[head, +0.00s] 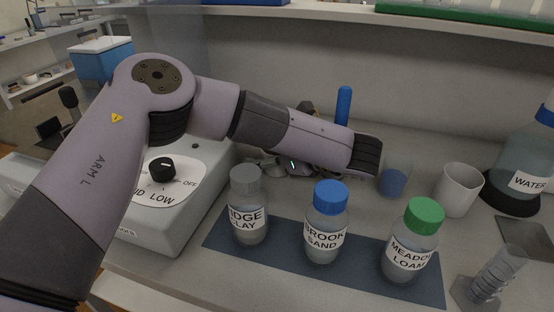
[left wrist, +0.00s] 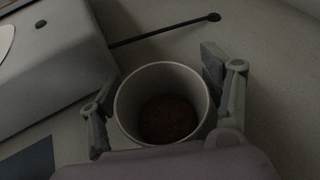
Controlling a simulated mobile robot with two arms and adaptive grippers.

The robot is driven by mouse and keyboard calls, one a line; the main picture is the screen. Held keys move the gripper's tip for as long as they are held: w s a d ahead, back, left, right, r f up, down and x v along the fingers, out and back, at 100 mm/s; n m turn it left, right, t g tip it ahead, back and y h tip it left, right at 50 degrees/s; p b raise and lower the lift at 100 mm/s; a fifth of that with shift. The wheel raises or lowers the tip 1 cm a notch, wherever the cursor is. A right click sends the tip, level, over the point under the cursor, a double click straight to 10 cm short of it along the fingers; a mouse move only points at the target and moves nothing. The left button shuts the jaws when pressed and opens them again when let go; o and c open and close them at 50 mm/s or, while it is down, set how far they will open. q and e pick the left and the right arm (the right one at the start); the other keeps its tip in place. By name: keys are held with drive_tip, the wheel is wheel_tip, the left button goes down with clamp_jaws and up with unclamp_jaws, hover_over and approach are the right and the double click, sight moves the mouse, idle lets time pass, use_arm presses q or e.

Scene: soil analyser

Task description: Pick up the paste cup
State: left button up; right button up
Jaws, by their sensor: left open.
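The paste cup (left wrist: 122,108) is a pale, round, open-topped cup with dark brown paste (left wrist: 168,119) inside, seen from above in the left wrist view. My left gripper (left wrist: 160,100) is open, with one finger on each side of the cup. I cannot tell whether either finger touches the wall. In the head view my left gripper (head: 287,166) is low behind the bottles, partly covered by my own arm, and the cup cannot be made out there. My right gripper is not in view.
A dial machine (head: 190,200) stands left. Ridge clay (head: 247,205), brook sand (head: 326,222) and meadow loam (head: 411,240) bottles stand on a dark mat (head: 285,268) in front. A blue-filled beaker (head: 393,181), white mug (head: 458,190) and water flask (head: 525,165) stand right. A thin dark rod (left wrist: 165,32) lies behind the cup.

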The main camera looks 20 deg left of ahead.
use_arm(q)
drive_tip(key=shift+c, duration=0.6)
drive_tip(key=c, duration=1.2)
drive_tip(key=shift+o, duration=0.2)
